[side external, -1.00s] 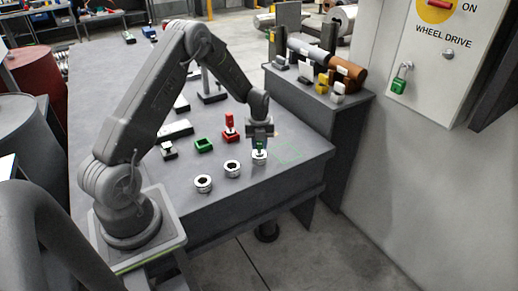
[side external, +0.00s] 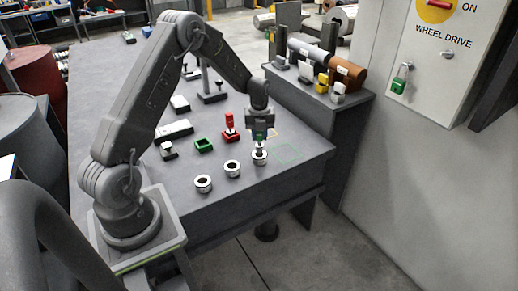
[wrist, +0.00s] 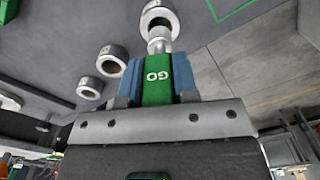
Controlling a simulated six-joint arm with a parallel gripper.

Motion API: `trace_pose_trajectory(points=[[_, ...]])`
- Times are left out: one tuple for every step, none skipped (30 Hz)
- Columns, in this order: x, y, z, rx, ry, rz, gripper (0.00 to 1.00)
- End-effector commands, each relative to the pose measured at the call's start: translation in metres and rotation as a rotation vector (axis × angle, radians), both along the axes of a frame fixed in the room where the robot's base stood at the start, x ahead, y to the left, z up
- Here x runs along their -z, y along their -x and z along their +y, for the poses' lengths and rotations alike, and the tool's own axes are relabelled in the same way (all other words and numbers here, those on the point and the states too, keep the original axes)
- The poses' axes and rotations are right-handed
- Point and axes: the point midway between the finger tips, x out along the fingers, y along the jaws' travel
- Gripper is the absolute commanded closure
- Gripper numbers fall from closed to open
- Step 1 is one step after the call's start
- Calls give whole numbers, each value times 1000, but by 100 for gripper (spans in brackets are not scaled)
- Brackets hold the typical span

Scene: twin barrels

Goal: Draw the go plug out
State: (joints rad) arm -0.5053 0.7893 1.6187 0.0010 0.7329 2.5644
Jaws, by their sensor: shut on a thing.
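The go plug (side external: 259,140) has a green handle and a silver metal end. My gripper (side external: 260,132) is shut on the green handle, just above the rightmost of the white-silver rings (side external: 260,158). In the wrist view the handle marked "GO" (wrist: 157,90) sits between the blue finger pads of my gripper (wrist: 158,75). The plug's silver end (wrist: 160,45) points at that ring (wrist: 158,10). Part of the metal shows between handle and ring; I cannot tell whether the tip is still inside the bore.
Two more rings (side external: 232,169) (side external: 203,183) stand to the left. A red plug (side external: 229,121) in a red holder, a green open holder (side external: 203,145) and grey blocks (side external: 174,130) lie behind. A green outlined square (side external: 289,153) on the table, right of the ring, is bare.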

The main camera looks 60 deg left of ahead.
Motion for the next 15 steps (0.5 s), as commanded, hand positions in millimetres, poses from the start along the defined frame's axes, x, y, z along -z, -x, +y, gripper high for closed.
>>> trace_pose_trajectory(points=[[-3, 0, 0, 0, 0, -1, 100], [-5, 0, 0, 0, -1, -2, 100], [-7, 0, 0, 0, -1, -3, 100], [-8, -1, 0, 0, -2, -3, 100], [-10, -1, 0, 0, -2, -3, 100], [-12, -1, 0, 0, -2, -3, 100], [-13, -1, 0, 0, -2, -3, 100], [-14, 0, 0, 0, -1, -3, 100], [-16, 0, 0, 0, -1, -2, 100], [-17, 0, 0, 0, 0, -1, 100], [-19, 0, 0, 0, -1, -2, 100], [-21, 0, 0, 0, -1, -2, 100], [-22, 0, 0, 0, -1, -3, 100], [-24, 0, 0, 0, -2, -3, 100], [-26, -1, 0, 0, -2, -3, 100]])
